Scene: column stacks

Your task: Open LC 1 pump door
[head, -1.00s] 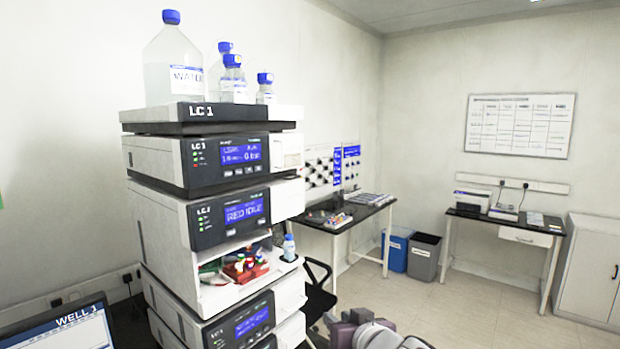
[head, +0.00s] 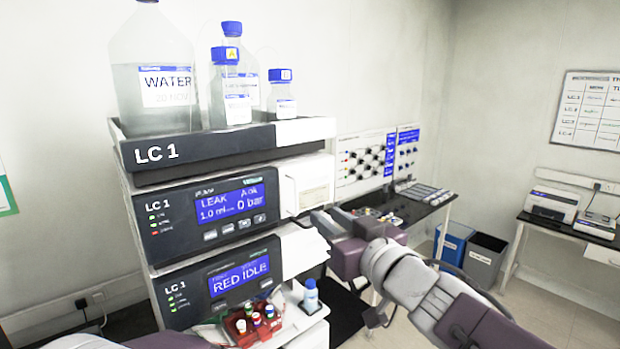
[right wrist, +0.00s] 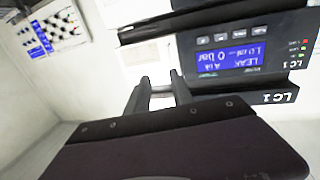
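The LC 1 pump (head: 205,215) is a dark-fronted module whose blue screen reads LEAK and 0 bar. It stands under the solvent tray, and its front also shows upside down in the right wrist view (right wrist: 238,58). Its pale door panel (head: 308,183) with a small label is at the right of the front and looks closed. My right gripper (head: 312,217) is near the lower right part of this panel; contact cannot be told. In the right wrist view its two fingers (right wrist: 160,88) stand apart with nothing seen between them. My left gripper is not in view.
The solvent tray (head: 205,148) above holds a large WATER bottle (head: 155,85) and smaller bottles. Below, a RED IDLE module (head: 220,275) sits over an open shelf with a red vial rack (head: 254,325) and small bottle (head: 310,298). A bench (head: 415,210) stands behind right.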

